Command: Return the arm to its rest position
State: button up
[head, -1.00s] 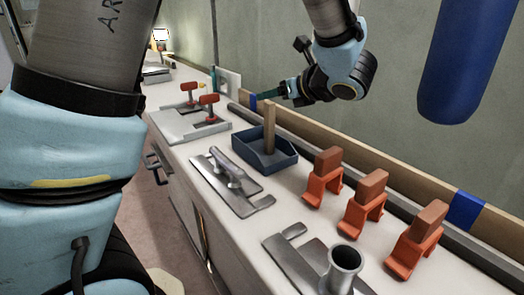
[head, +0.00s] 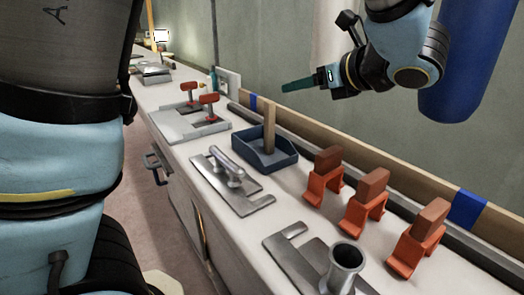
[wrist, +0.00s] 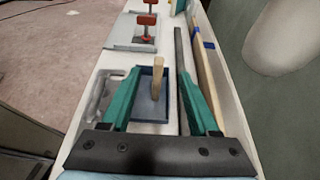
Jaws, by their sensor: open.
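My gripper (head: 300,84) is raised above the back of the counter, left of the blue hanging cylinder in the head view. In the wrist view, my gripper (wrist: 160,97) shows two green fingers spread wide with nothing held between them. Below it, a wooden stick (head: 269,125) stands upright in a blue tray (head: 266,160). The stick also shows between the fingers in the wrist view (wrist: 158,76), but the gripper is well above it.
A white counter (head: 225,222) carries a metal trowel-like tool (head: 233,181), a plate with red-handled clamps (head: 190,122), orange holders with brown blocks (head: 323,183) and a metal cup (head: 345,265). A blue cylinder (head: 478,60) hangs at right. Free air surrounds the gripper.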

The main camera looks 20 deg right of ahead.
jog(key=shift+s, duration=0.15)
jog(key=w+a+m+h, duration=0.4)
jog(key=w+m+h, duration=0.1)
jog(key=w+m, duration=0.95)
jog(key=s+a+f+m+g, duration=0.1)
jog(key=a+f+m+g, duration=0.1)
jog(key=a+f+m, duration=0.2)
jog(key=s+a+f+m+g, duration=0.1)
jog(key=a+f+m+g, duration=0.2)
jog(key=a+m, duration=0.7)
jog(key=s+a+f+m+g, duration=0.1)
jog(key=a+f+m+g, duration=0.1)
jog(key=a+f+m, duration=0.4)
jog(key=shift+s+a+f+m+h, duration=0.4)
jog(key=shift+f+m, duration=0.05)
jog(key=shift+f, duration=0.2)
jog(key=s+a+f+m+g+y, duration=0.2)
jog(key=s+a+f+m+g, duration=0.25)
jog(key=s+a, duration=0.45)
notch_tip(320, 180, up, 18)
jog(key=p, duration=1.8)
jog(key=shift+w+d+r, duration=0.15)
jog(key=shift+d+r, duration=0.05)
jog(key=shift+d, duration=0.1)
